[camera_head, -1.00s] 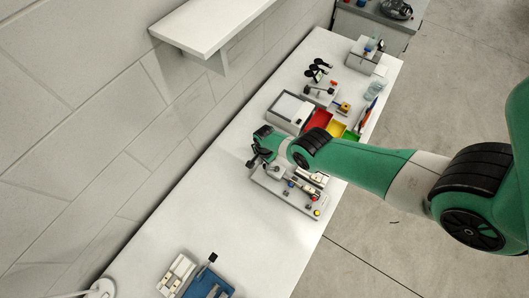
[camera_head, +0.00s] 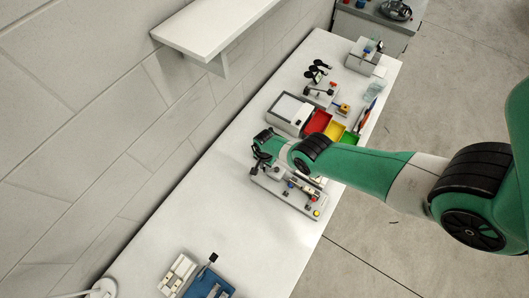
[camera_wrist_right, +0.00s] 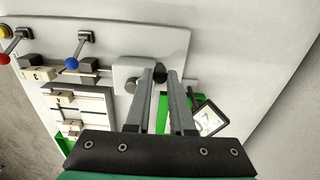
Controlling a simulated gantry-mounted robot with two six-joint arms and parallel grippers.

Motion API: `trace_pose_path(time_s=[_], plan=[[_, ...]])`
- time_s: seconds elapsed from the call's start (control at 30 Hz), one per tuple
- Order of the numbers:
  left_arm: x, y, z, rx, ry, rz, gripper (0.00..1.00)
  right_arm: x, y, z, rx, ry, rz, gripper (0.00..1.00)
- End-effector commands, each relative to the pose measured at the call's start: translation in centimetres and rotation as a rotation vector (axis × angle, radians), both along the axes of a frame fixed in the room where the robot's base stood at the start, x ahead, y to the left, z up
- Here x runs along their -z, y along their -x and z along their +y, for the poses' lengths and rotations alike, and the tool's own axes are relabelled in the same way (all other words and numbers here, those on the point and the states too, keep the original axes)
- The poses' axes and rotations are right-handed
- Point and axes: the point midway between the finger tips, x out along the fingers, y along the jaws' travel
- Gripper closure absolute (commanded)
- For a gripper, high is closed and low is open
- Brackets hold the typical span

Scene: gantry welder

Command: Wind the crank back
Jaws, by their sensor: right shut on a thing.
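The crank's dark handle knob (camera_wrist_right: 160,72) stands between the fingertips of my right gripper (camera_wrist_right: 160,76) in the right wrist view. The gripper is shut on it, and the fingers hide part of the handle and crank arm. The crank sits by a pale block (camera_wrist_right: 125,72) at the end of a grey fixture plate (camera_wrist_right: 150,38). In the head view, my right gripper (camera_head: 258,161) is over the left end of this plate (camera_head: 298,207), small and partly hidden by my wrist. My left gripper is not in view.
The plate carries a blue-knobbed lever (camera_wrist_right: 71,63), a red-knobbed lever (camera_wrist_right: 4,58) and a slide. A blue fixture (camera_head: 208,285) is at the front. The white table between is clear.

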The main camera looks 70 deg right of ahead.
Motion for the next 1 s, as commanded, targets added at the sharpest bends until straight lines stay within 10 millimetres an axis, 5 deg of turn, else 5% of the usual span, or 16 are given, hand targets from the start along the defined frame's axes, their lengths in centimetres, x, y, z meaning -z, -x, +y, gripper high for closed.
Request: trace_pose_path(time_s=[1.0], plan=[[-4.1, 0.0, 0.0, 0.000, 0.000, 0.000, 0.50, -0.1, 4.4, 2.7, -0.954, -0.001, 0.002, 1.00]])
